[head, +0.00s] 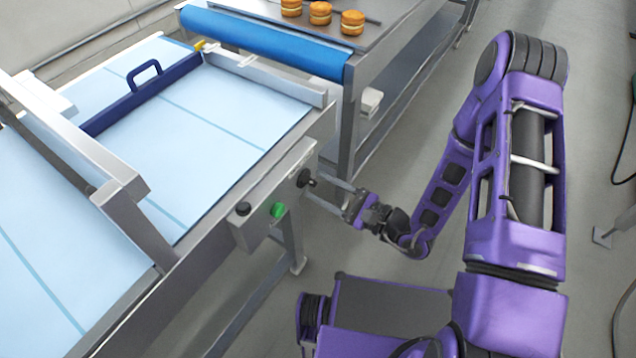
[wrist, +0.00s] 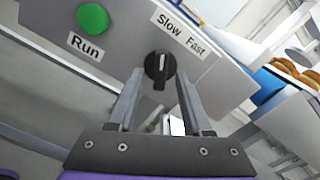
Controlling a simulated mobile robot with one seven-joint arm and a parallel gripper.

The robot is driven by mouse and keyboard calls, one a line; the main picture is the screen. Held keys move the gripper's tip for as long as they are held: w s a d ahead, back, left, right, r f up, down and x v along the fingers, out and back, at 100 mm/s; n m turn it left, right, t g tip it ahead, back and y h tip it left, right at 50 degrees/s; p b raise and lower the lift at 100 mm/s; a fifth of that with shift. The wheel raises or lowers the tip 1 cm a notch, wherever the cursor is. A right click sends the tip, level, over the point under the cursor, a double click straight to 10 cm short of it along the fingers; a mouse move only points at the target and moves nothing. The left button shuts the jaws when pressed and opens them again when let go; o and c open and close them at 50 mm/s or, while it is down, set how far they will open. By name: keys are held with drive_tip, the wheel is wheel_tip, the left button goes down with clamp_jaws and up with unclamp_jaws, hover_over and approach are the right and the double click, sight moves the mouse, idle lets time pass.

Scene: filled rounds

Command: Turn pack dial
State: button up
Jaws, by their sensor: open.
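The dial is a black rotary knob (wrist: 160,68) with a pale pointer mark, below a "Slow Fast" label (wrist: 179,28) in the wrist view. In the head view the dial (head: 305,178) sits at the right end of the grey control box (head: 262,212). My gripper (wrist: 160,80) is open, with one finger to each side of the knob in the wrist view. Whether the fingers touch it or stop short of it, I cannot tell. In the head view my gripper (head: 325,196) reaches the box from the right.
A green Run button (head: 277,210) and a black button (head: 243,208) are on the same box. The light-blue conveyor (head: 215,150) with a dark blue handled bar (head: 140,92) lies behind. Filled rounds (head: 320,13) stand on a metal table beyond.

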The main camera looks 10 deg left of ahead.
drive_tip(key=shift+w+a, duration=0.25)
drive_tip(key=shift+a, duration=0.25)
clamp_jaws()
